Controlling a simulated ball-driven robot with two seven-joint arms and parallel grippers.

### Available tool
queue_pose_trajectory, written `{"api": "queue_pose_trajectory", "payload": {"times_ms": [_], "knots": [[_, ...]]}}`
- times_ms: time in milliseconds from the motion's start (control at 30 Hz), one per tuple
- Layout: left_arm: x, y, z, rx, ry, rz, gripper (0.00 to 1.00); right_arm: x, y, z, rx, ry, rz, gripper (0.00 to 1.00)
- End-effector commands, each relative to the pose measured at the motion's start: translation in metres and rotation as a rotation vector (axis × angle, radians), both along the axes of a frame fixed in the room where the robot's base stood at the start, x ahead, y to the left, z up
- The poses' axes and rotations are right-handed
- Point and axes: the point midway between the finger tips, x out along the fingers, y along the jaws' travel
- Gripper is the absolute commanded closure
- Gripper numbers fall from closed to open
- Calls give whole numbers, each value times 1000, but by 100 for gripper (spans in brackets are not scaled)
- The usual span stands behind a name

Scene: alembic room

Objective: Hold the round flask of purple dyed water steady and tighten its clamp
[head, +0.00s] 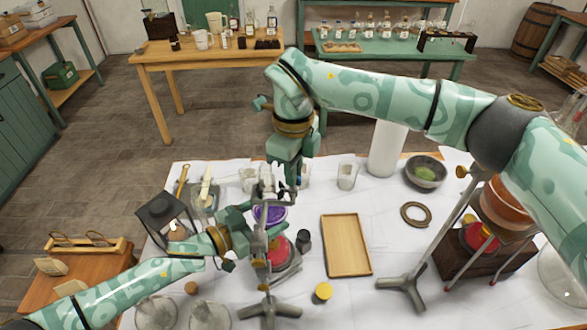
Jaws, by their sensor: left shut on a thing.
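The round flask of purple dyed water (270,216) sits in a clamp on a metal stand (270,309), above a red-topped burner or heater (278,252). The clamp (280,196) is partly hidden by my grippers and the stand's rod. My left gripper (254,232) comes in from the left and is shut on the flask at its left side; its fingertips are small and partly hidden. My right gripper (287,188) points down from above, close to the clamp and the rod's top. I cannot tell whether its fingers are open or touch the clamp.
A wooden tray (346,246), a dark small jar (303,239) and a yellow-lidded jar (323,292) lie right of the stand. A black lantern (167,217) stands left. Another stand (403,287) holds an orange flask (505,205). A mortar (425,172) is farther back.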

Motion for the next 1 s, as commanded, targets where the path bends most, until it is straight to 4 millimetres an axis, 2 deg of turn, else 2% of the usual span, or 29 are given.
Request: {"api": "queue_pose_trajectory", "payload": {"times_ms": [267, 467, 1000], "knots": [[0, 1, 0, 1, 0, 1, 41, 1, 0, 0, -1, -2, -32, 100], [0, 1, 0, 1, 0, 1, 41, 1, 0, 0, -1, -2, -131, 100], [0, 1, 0, 1, 0, 1, 41, 1, 0, 1, 0, -3, -620, 100]]}}
